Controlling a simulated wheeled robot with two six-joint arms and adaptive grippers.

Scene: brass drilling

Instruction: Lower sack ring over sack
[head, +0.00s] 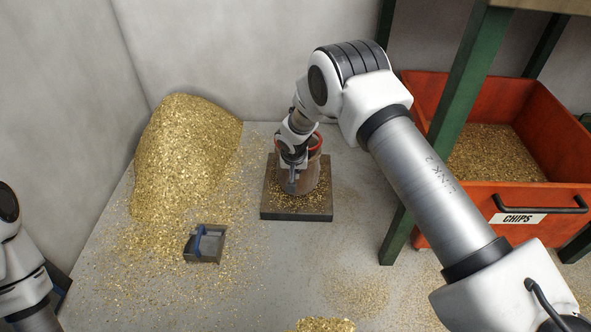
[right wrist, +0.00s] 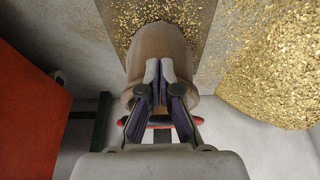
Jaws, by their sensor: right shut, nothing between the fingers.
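The brown sack (head: 305,180) stands upright on a dark square base (head: 295,214) strewn with brass chips. The red sack ring (head: 316,141) shows at the sack's top, partly hidden by my right arm; I cannot tell how far around the sack it sits. In the right wrist view the sack (right wrist: 160,48) fills the upper middle, and bits of red ring (right wrist: 198,121) show beside my fingers. My right gripper (right wrist: 159,72) is shut and empty, its fingertips in front of the sack; whether they touch it is unclear. My left gripper is out of view.
A heap of brass chips (head: 185,150) lies against the back left wall. A small grey scoop with a blue handle (head: 205,245) lies on the floor. A red CHIPS bin (head: 470,205) and a green post (head: 440,130) stand at right.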

